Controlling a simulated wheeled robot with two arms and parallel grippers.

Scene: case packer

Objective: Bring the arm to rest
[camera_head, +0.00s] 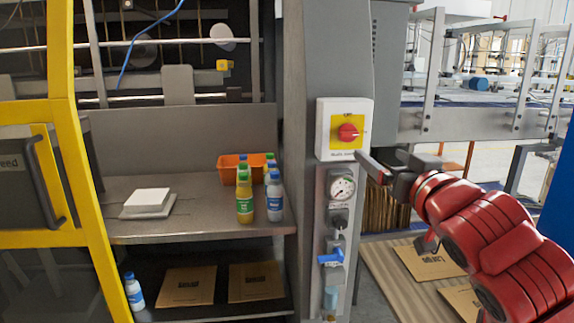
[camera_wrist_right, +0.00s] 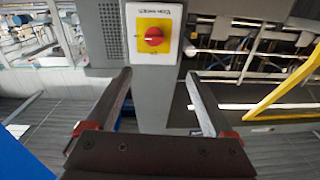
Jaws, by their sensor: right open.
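My right arm (camera_head: 490,240) is red and reaches in from the right in the head view. Its gripper (camera_head: 388,164) is near the grey machine post, just below and to the right of the main switch box (camera_head: 344,128). The box carries a red rotary knob (camera_head: 347,132) on a yellow plate. In the right wrist view the gripper (camera_wrist_right: 160,98) is open, with nothing between its fingers. The red knob (camera_wrist_right: 154,36) shows there beyond the fingertips, apart from them. My left gripper is not in view.
Below the switch sit a pressure gauge (camera_head: 342,188) and a blue valve handle (camera_head: 331,257). A metal shelf (camera_head: 200,226) holds bottles (camera_head: 244,195), an orange bin (camera_head: 230,166) and a white block (camera_head: 148,198). A yellow-framed door (camera_head: 62,110) stands open at left. Flat cartons (camera_head: 428,262) lie at lower right.

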